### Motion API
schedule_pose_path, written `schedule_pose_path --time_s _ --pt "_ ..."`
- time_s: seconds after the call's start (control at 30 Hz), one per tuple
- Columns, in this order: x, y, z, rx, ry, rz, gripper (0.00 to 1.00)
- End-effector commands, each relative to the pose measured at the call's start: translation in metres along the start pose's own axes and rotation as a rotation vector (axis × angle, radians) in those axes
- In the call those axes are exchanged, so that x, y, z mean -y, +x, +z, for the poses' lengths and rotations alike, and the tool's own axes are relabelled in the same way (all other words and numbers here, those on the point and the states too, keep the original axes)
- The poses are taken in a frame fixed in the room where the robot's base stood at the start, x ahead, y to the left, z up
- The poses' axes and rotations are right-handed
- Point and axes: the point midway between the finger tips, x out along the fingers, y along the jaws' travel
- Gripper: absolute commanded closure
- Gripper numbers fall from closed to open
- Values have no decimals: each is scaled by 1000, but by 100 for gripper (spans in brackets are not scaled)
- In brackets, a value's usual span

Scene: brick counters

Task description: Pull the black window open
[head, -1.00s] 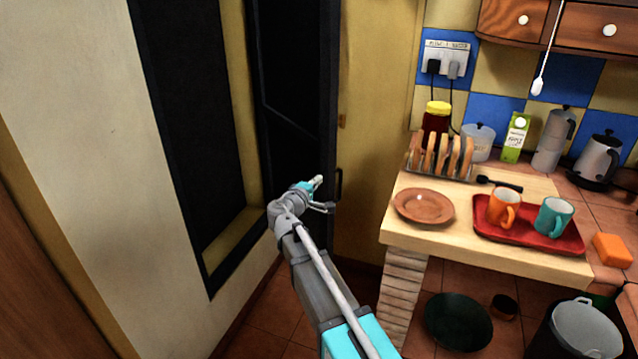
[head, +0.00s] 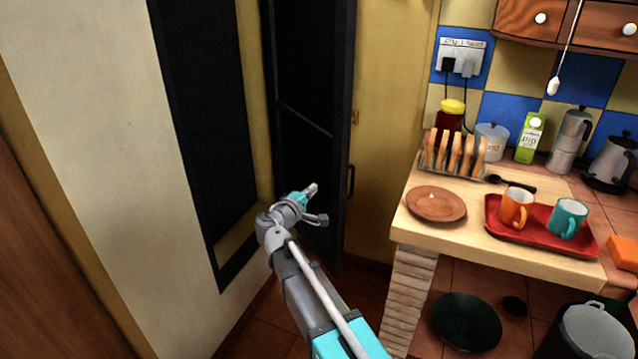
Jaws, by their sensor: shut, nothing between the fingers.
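The black window (head: 312,75) has a tall dark panel standing out at an angle from the left wall, apart from its black frame (head: 238,265). A dark handle (head: 351,182) is on the panel's right edge. My gripper (head: 314,188) is shut and empty. It appears in front of the panel's lower part, a little left of the handle, with a visible gap between them. Whether the fingertips touch the panel I cannot tell. My arm hides part of the panel's bottom edge.
A wooden counter (head: 470,233) on a brick leg stands to the right, with a brown plate (head: 436,204), a toast rack (head: 440,170) and a red tray (head: 540,235) with two mugs. A dark bowl (head: 467,320) and a bin (head: 590,335) are below. Tiled floor shows between wall and counter.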

Motion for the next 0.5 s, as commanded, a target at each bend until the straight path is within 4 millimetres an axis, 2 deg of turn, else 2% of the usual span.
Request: schedule_pose_path --time_s 0.03,0.2,0.5 --pt "0 -11 5 -2 0 0 100" --pt "0 -32 12 1 0 0 100" --pt "0 -48 17 3 0 0 100"
